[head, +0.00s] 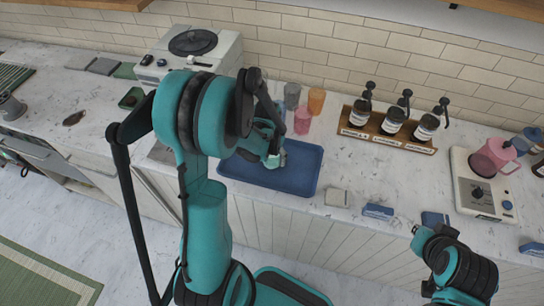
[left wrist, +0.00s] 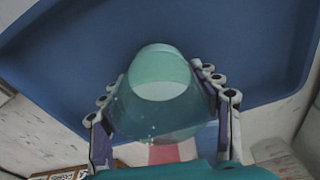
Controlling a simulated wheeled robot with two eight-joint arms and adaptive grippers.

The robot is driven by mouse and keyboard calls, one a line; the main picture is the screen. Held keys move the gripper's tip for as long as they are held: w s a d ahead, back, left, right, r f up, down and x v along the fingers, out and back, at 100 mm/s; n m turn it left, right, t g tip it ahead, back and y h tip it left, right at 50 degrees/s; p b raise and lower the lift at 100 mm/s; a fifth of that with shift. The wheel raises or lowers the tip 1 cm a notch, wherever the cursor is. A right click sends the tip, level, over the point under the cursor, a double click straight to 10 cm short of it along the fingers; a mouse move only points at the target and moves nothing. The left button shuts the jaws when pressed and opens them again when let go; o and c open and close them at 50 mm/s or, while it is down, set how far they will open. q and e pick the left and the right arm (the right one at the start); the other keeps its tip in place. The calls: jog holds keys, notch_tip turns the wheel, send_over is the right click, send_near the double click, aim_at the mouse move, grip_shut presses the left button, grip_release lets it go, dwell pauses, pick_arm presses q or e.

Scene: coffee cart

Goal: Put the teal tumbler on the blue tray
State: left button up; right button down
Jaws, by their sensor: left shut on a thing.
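The teal tumbler (left wrist: 160,95) is translucent and sits between the two fingers of my left gripper (left wrist: 162,112) in the left wrist view. That gripper is shut on its sides. The blue tray (left wrist: 55,65) fills the background behind the tumbler. I cannot tell whether the tumbler touches the tray. My right gripper (head: 428,238) is low at the right, by the counter's front edge; its fingers are unclear.
Grey (head: 292,95), orange (head: 316,101) and pink (head: 303,120) tumblers stand just behind the tray. A wooden rack (head: 385,137) with pump bottles is to their right. The tray's right half is bare.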

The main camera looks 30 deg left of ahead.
pick_arm(q)
jog(key=shift+f, duration=0.15)
jog(key=o, duration=1.4)
jog(key=shift+c, duration=0.2)
notch_tip(320, 180, up, 12)
jog(key=s+p, duration=0.1)
jog(key=p, duration=0.2)
jog(key=s+d+r+t, duration=0.5)
jog(key=s+d+r, duration=0.4)
jog(key=s+d, duration=0.1)
jog(key=shift+s+d+r+t, duration=0.3)
jog(key=shift+s+d+t, duration=0.1)
jog(key=shift+s, duration=0.05)
